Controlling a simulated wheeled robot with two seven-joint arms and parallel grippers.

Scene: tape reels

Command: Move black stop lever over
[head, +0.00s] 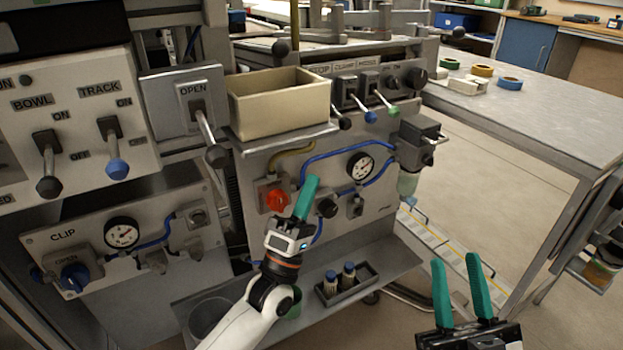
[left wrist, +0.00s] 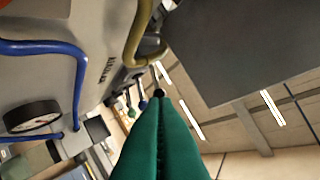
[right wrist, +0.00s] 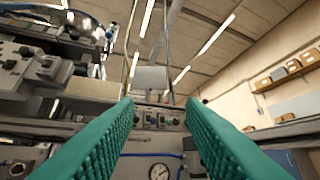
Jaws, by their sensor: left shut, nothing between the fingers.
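The black stop lever (head: 344,122) hangs from the leftmost switch under the STOP label, its black knob at the lower end. Blue-knobbed (head: 370,117) and green-knobbed (head: 393,110) levers stand to its right. My left gripper (head: 312,181) is shut and empty, below and left of the black knob, in front of the panel. In the left wrist view, the black knob (left wrist: 160,93) lines up just beyond the closed fingertips (left wrist: 160,102); whether they touch is unclear, though the head view shows them apart. My right gripper (head: 456,260) is open and empty at the lower right, away from the panel.
A cream bin (head: 277,104) stands on a ledge left of the stop lever. A gauge (head: 360,167), blue hose and red knob (head: 272,195) are on the panel near my left gripper. A grey table (head: 540,110) with tape reels is at right.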

